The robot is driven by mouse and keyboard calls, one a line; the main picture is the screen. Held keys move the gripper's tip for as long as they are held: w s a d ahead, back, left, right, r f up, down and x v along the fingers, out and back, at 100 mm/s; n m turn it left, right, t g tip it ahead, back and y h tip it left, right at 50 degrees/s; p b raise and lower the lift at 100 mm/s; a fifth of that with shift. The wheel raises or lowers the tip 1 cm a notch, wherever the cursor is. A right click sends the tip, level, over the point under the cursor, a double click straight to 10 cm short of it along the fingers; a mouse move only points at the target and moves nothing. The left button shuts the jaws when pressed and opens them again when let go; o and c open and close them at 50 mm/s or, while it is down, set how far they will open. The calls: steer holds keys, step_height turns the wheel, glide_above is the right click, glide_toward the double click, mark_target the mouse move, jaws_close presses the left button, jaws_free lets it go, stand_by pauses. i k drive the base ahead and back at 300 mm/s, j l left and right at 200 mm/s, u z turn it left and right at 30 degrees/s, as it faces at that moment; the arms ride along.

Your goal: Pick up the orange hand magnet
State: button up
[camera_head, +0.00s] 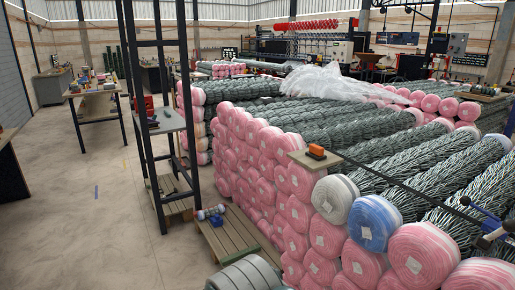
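A small orange block with a dark base, which looks like the orange hand magnet (317,152), sits on a small flat wooden board (300,160). The board lies on top of the near stack of mesh rolls, right of the middle of the head view. The magnet's top and near side are visible, and nothing covers it. My gripper is not in view.
Pink-ended mesh rolls (265,194) fill the right side. A thin dark rod (400,184) runs over them beside the board, near a blue-handled tool (484,226). A dark metal frame (143,130), wooden pallet (232,232) and grey coil (245,274) stand left of the stack. The left floor (80,220) is mostly clear.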

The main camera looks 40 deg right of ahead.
mark_target(315, 152)
steer(key=i+l+z, duration=0.15)
steer(key=i+z, duration=0.6)
steer(key=z, duration=0.15)
steer(key=i+j+z, duration=0.1)
steer(key=i+z, duration=0.75)
steer(key=i, duration=0.05)
